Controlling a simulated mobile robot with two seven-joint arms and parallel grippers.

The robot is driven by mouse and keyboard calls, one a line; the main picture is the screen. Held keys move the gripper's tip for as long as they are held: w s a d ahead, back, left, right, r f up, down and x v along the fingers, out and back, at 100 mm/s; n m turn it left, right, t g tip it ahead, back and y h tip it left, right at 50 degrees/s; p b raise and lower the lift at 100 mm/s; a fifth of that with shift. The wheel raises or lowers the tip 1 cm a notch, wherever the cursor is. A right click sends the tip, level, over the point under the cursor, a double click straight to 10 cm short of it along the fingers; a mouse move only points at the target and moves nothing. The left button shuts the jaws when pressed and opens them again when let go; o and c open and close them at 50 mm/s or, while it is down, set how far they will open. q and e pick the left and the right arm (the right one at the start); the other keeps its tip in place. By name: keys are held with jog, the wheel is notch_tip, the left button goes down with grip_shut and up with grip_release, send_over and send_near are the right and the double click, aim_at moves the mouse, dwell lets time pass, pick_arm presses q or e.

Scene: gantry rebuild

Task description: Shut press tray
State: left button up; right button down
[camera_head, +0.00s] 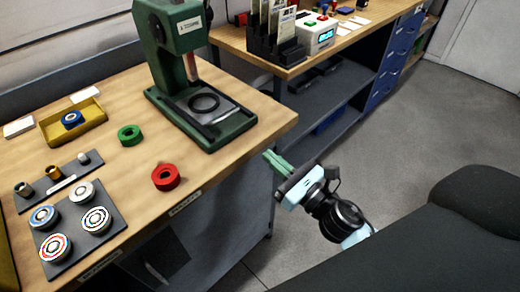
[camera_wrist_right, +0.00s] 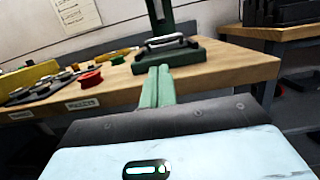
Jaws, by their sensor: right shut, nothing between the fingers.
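The green press (camera_head: 165,45) stands at the back of the wooden bench. Its grey tray (camera_head: 225,108) lies on the green base, in front of the column, with a black ring (camera_head: 204,101) on it. In the right wrist view the press base (camera_wrist_right: 170,58) is straight ahead, with a grey handle-like bar (camera_wrist_right: 164,41) at its front. How far the tray is out I cannot tell. My right gripper (camera_head: 273,160) is shut and empty, off the bench's right edge, apart from the press. It also shows in the wrist view (camera_wrist_right: 158,73). My left gripper is not in view.
A red ring (camera_head: 166,177) and a green ring (camera_head: 130,135) lie on the bench left of the press. A yellow tray (camera_head: 92,125) and a dark plate (camera_head: 72,252) with several discs are farther left. A second bench (camera_head: 262,60) stands behind, with open floor (camera_head: 400,130) to the right.

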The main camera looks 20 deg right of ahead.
jog(key=shift+s+d, duration=0.15)
jog(key=shift+s, duration=0.15)
